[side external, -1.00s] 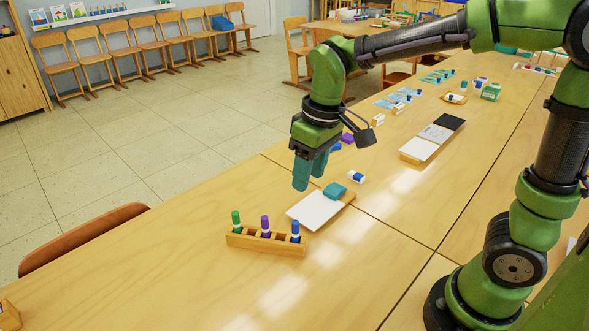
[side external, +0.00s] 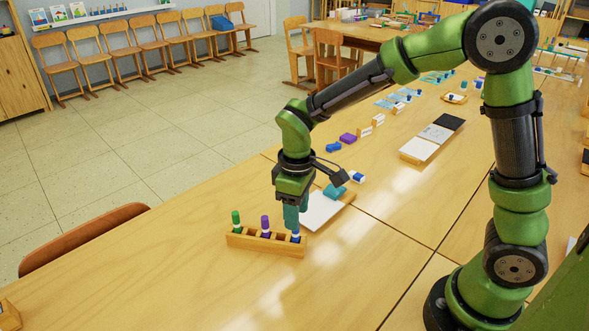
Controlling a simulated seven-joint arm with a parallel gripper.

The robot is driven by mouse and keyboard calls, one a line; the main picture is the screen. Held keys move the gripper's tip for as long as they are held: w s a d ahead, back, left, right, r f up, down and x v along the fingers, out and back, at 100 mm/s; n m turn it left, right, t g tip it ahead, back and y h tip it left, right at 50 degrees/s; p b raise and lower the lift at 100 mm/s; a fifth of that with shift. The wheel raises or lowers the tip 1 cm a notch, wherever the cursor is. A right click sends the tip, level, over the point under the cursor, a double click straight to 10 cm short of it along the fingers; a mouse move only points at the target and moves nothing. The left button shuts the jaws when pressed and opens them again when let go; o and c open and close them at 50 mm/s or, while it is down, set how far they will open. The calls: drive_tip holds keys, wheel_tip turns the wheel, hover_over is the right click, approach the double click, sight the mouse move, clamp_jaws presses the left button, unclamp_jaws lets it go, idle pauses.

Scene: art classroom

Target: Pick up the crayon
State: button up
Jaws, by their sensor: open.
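A wooden rack (side external: 265,243) on the near table holds three upright crayon- or marker-like sticks: a green one (side external: 236,220) at the left, a purple one (side external: 265,225) in the middle and a blue one (side external: 296,238) at the right end. My gripper (side external: 295,222) points down over the blue stick, its teal fingers open. The fingers hide the upper part of the blue stick, and I cannot tell whether they touch it. One slot between the purple and blue sticks looks empty.
A white pad on a wooden board (side external: 320,209) lies just behind my gripper, with a teal block (side external: 335,190) at its far edge. A small white-and-blue item (side external: 357,177) lies beyond. The table in front of the rack is clear.

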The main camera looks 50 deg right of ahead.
sight(295, 235)
drive_tip(key=shift+w+f, duration=0.2)
drive_tip(key=shift+f, duration=2.5)
clamp_jaws()
